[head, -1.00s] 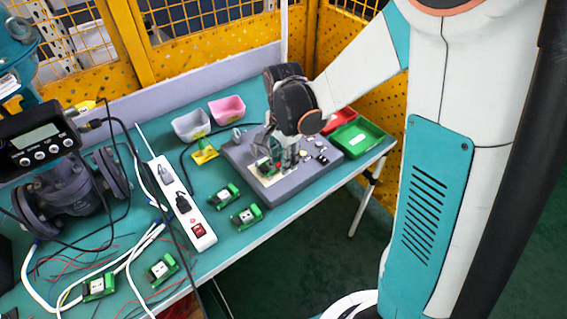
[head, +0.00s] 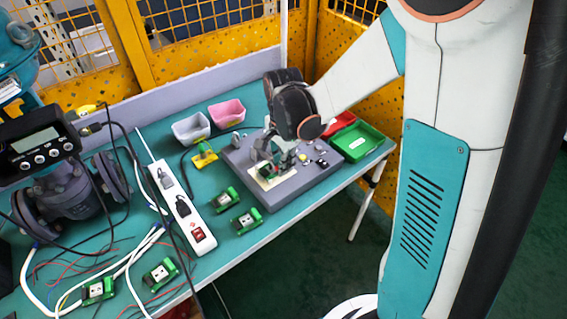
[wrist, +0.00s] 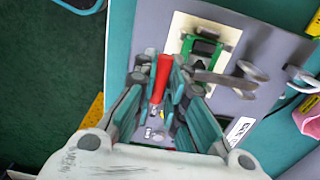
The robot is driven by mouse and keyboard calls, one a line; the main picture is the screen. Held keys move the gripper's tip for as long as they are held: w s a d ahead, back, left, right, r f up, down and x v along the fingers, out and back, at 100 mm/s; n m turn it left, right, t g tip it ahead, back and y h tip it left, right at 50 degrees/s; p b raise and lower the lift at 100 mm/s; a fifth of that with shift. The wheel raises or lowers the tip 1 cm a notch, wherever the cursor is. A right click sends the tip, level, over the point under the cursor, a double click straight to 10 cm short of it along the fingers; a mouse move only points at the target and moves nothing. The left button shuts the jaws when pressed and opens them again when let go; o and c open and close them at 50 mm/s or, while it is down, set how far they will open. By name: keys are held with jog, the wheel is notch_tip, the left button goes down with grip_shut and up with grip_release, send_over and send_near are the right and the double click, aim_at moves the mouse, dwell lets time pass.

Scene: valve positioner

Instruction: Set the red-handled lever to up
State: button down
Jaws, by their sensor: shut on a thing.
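The red-handled lever (wrist: 160,78) shows in the wrist view, its red grip lying between the fingers of my gripper (wrist: 161,66). The fingers are shut on the red handle. In the head view my gripper (head: 278,158) is low over the grey board (head: 297,191), and the lever is hidden there by the gripper. The lever's pivot and any position marks cannot be made out.
On the board are a green part on a pale plate (wrist: 183,24) and metal fittings (wrist: 245,78). Nearby stand a green tray (head: 368,147), a pink bin (head: 227,115) and a grey bin (head: 190,130). A white power strip (head: 184,217) and loose cables lie left.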

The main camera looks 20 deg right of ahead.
jog(key=shift+w+r+p, duration=0.25)
jog(key=shift+r+p, duration=0.15)
jog(key=shift+r, duration=0.35)
jog(key=w+a+r+p, duration=0.3)
jog(key=w+r+p, duration=0.2)
jog(key=w+r, duration=0.45)
jog(key=w+a+f+g, duration=0.1)
jog(key=w+a+f, duration=0.2)
jog(key=w, duration=0.5)
jog(key=shift+w+a, duration=0.15)
jog(key=shift+w, duration=0.1)
jog(key=shift+w+f, duration=0.1)
jog(key=shift+g+h, duration=0.3)
